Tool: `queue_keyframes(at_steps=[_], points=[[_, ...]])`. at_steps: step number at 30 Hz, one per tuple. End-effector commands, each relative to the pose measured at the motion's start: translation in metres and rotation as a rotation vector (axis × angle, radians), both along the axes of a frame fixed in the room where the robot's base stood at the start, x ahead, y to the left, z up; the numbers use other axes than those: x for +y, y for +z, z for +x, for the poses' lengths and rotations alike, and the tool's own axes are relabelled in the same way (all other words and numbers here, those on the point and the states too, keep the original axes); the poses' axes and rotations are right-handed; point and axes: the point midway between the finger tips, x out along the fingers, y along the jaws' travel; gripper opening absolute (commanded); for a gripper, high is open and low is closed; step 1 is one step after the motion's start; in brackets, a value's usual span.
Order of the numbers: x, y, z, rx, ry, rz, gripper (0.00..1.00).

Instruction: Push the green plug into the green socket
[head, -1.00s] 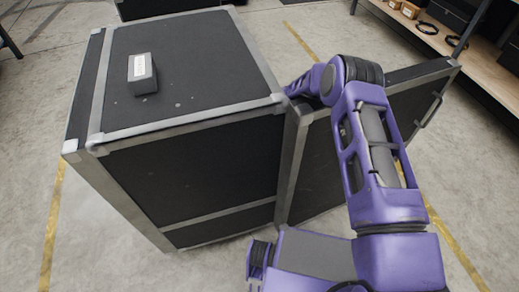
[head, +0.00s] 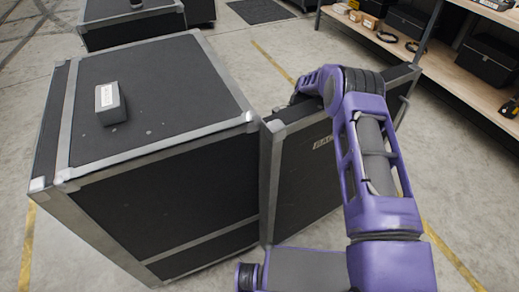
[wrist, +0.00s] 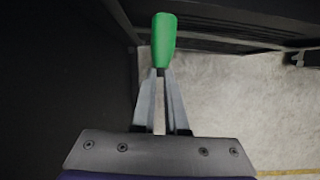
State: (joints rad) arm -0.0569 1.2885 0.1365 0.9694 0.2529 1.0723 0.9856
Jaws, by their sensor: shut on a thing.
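The green plug (wrist: 163,38) is held at the tips of my gripper (wrist: 160,75) in the wrist view. The two grey fingers are closed on its near end, and the plug points away from the wrist. Bare floor and dark case panels lie beyond it. No green socket can be made out in either view. In the head view my purple arm reaches behind the open door panel (head: 300,175) of the black case (head: 160,200), so my gripper and the plug are hidden there.
A small grey box with a white label (head: 111,104) lies on the case top. The open door stands out to the right of the case. A wooden shelf (head: 470,68) with boxes and cable coils is at the upper right. Another black case (head: 130,22) stands behind.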

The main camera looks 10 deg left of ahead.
Motion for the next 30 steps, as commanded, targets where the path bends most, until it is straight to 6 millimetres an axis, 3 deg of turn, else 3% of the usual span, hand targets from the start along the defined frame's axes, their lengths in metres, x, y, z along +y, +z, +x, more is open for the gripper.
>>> queue_keyframes(at_steps=[3,9,23,26,30], points=[[-0.019,-0.002,0.012,-0.001,0.0,0.0,0.0],[-0.033,0.0,0.021,0.001,0.0,0.001,0.0],[-0.036,0.0,0.022,0.0,0.001,0.001,0.0],[-0.034,0.008,0.023,-0.002,0.006,0.001,0.0],[-0.026,0.048,0.026,-0.007,0.042,0.002,0.0]])
